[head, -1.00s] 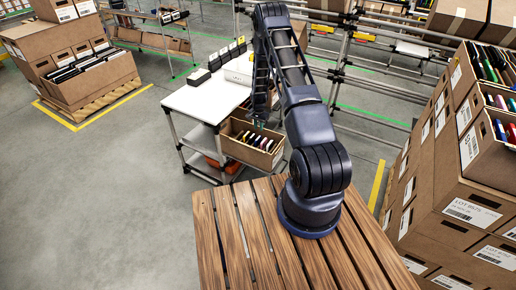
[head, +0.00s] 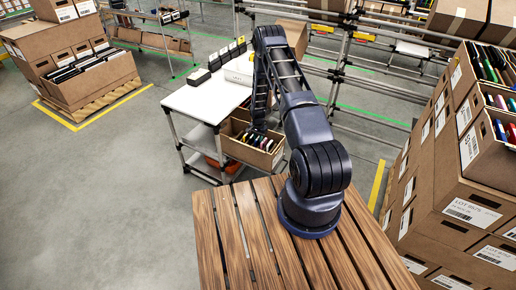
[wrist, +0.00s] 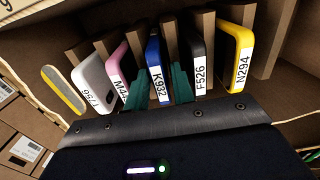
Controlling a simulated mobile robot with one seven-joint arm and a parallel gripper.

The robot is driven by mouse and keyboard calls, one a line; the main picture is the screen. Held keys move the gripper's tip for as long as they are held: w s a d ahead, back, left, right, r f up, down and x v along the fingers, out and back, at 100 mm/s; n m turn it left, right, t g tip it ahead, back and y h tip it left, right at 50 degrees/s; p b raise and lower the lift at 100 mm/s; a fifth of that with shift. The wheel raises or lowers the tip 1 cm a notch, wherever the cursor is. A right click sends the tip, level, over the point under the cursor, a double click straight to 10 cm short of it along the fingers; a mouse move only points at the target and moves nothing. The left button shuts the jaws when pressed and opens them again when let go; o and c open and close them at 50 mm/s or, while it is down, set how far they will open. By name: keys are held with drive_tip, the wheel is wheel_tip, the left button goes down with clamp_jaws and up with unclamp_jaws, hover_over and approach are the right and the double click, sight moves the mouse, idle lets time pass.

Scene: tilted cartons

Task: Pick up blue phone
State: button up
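The blue phone (wrist: 155,62), labelled K932, stands upright in a slot of the cardboard carton. In the wrist view the two teal fingers of my gripper (wrist: 159,84) reach into the carton, one on each side of the blue phone. The fingers look open around it, with narrow gaps beside the phone near the tips. The phone is still in its row between dividers. In the head view my gripper is down at the carton (head: 265,158) on the side of the white table, and its fingers are hidden.
A pink phone (wrist: 118,66) and a white phone (wrist: 93,78) stand left of the blue one. A black phone (wrist: 199,60) and a yellow phone (wrist: 238,50) stand to its right. Cardboard dividers separate them closely. The white table (head: 205,102) stands behind the carton.

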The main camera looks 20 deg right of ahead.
clamp_jaws()
wheel_tip(320, 180, up, 19)
drive_tip(key=m, duration=3.6)
drive_tip(key=shift+f, duration=0.2)
